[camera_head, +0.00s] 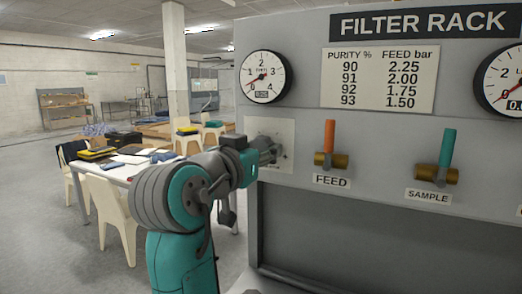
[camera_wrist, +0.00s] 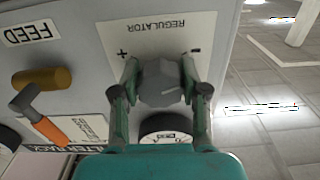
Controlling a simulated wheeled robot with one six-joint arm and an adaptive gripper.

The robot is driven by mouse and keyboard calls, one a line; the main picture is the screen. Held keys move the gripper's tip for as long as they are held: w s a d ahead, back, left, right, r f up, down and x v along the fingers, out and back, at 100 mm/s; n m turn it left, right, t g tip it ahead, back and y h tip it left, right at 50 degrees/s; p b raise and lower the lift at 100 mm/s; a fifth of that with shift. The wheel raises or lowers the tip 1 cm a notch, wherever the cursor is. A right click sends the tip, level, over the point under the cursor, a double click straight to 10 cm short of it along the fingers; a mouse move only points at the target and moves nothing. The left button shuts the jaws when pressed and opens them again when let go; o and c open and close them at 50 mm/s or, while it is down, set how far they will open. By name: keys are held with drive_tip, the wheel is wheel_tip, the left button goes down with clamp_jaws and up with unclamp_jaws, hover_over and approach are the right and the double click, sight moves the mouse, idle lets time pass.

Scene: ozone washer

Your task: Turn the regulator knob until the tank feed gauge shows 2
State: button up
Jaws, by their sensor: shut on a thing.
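The regulator knob (camera_wrist: 161,84) is grey and faceted, in front of a pale plate (camera_wrist: 160,38) marked REGULATOR with plus and minus signs. My gripper (camera_wrist: 159,72) is shut on it, one finger on each side. In the head view my gripper (camera_head: 268,151) is at the plate (camera_head: 286,130), and my arm hides much of the knob. The tank feed gauge (camera_head: 262,76) is round and white, above the plate, with a scale from 0 to 4. Its red needle points to the lower left, between 0 and 1. Its small digital readout is too blurred to read surely.
The orange FEED lever (camera_head: 329,137) stands upright right of the regulator, with the teal SAMPLE lever (camera_head: 448,147) farther right. A purity chart (camera_head: 380,78) is above them. A white table (camera_head: 122,170) and chairs stand at left, apart from the rack.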

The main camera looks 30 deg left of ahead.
drive_tip(key=m, duration=0.8)
drive_tip(key=shift+a+m, duration=0.15)
drive_tip(key=shift+m, duration=0.25)
drive_tip(key=m, duration=0.4)
drive_tip(key=shift+r+m, duration=0.1)
drive_tip(key=shift+m, duration=0.2)
drive_tip(key=m, duration=0.4)
drive_tip(key=shift+m, duration=0.3)
drive_tip(key=o, duration=1.2)
drive_tip(key=shift+c, duration=0.2)
drive_tip(key=shift+r, duration=0.1)
